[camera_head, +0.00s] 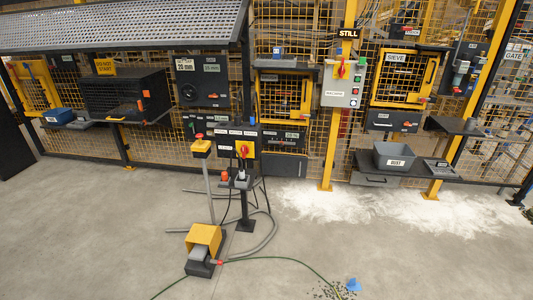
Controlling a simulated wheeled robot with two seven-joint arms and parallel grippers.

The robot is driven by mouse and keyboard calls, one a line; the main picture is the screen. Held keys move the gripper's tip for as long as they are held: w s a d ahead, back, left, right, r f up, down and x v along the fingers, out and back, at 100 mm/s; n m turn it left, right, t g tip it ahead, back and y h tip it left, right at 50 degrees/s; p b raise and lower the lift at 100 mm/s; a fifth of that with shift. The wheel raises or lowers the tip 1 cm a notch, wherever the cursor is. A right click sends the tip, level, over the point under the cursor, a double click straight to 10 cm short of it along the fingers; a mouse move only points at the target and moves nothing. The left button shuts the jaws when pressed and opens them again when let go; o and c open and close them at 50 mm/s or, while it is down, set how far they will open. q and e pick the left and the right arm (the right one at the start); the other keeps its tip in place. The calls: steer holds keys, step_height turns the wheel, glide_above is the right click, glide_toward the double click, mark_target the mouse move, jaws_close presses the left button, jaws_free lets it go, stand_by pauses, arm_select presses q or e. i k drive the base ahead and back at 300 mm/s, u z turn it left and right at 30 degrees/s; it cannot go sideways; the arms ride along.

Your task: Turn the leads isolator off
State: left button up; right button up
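A dark pedestal box (224,140) stands in front of the fence, with a red rotary handle on a yellow plate (243,150) on its front. Cables hang from this box to the floor. Its white labels are too small to read, so I cannot confirm that this is the leads isolator. The red handle looks roughly upright. A second red rotary handle (342,71) sits on a grey control panel (343,85) on a yellow post, under a sign reading STILL. Neither of my grippers is in view.
A yellow-hooded foot pedal (205,240) stands on the floor before the pedestal, with hoses and a green cable (285,259) nearby. White powder (350,205) and dark bits with a blue piece (354,285) lie on the floor. A grey bin (394,157) sits right. The left floor is clear.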

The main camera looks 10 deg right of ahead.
mark_target(245, 150)
steer(key=u, duration=0.15)
steer(key=i, duration=0.75)
steer(key=z, duration=0.65)
steer(key=i, duration=0.7)
steer(key=z, duration=0.65)
